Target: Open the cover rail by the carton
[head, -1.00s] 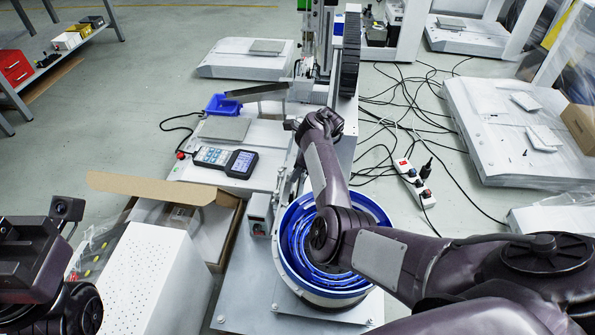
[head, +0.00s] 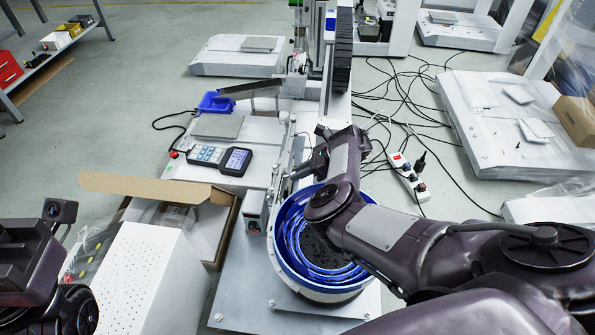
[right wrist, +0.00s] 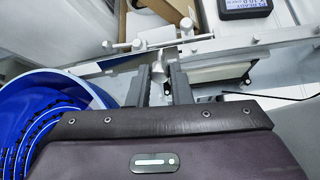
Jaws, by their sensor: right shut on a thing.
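The cover rail (right wrist: 240,48) is a pale metal bar crossing the right wrist view, with rods and a small post near its middle. In the head view its metal parts (head: 284,150) run beside the blue-rimmed bowl, right of the open carton (head: 160,188). My right gripper (head: 297,173) is at this rail. In the right wrist view its two dark fingers (right wrist: 163,75) are closed around a small part below the post; the exact grip is partly hidden.
The blue-rimmed bowl (head: 287,278) lies just under my right forearm. A handheld pendant (head: 222,158) and blue bin (head: 217,103) sit beyond the carton. A power strip (head: 408,176) and loose cables cover the floor at right.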

